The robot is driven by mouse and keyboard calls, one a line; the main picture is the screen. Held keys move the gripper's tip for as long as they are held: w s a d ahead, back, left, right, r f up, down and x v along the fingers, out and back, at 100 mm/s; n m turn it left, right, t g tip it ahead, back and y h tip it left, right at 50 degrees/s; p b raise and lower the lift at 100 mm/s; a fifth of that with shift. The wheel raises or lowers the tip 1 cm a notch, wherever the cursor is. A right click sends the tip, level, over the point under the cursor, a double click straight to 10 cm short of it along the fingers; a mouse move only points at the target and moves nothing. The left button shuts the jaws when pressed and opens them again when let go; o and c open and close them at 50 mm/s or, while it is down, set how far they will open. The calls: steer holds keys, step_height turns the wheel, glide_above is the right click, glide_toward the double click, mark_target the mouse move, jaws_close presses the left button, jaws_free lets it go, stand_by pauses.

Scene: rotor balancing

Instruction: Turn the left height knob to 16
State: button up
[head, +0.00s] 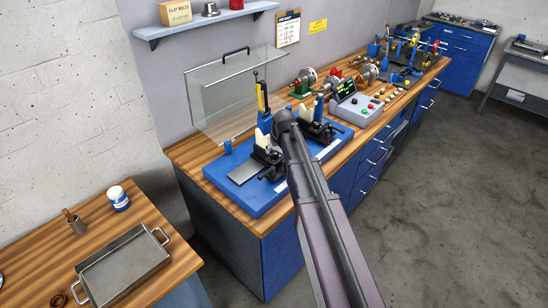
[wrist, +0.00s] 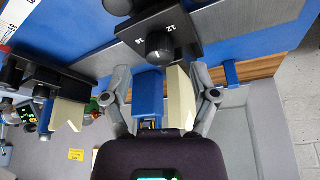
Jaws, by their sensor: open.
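The left height knob (wrist: 159,45) is a dark round knob on a black block in the wrist view. Numbers 12 and 16 show beside it; its exact setting is too small to read. Behind it are a blue post (wrist: 148,92) and a cream block (wrist: 178,95). In the head view, the left pedestal's cream block (head: 263,138) stands on the blue base (head: 262,207). My gripper (wrist: 160,72) is open, its fingers apart on either side of the post and cream block, near the knob. The arm hides the fingers in the head view.
The right pedestal (head: 318,130) stands close by on the same base. A clear guard panel (head: 222,92) is behind, and a control box (head: 357,108) is to the right. A metal tray (head: 124,266) lies on the side table.

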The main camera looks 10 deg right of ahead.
mark_target(275, 155)
steer(key=shift+b+x, duration=1)
steer(key=shift+x, duration=0.4)
steer(key=shift+c, duration=0.2)
steer(key=shift+s, duration=0.1)
jaws_close()
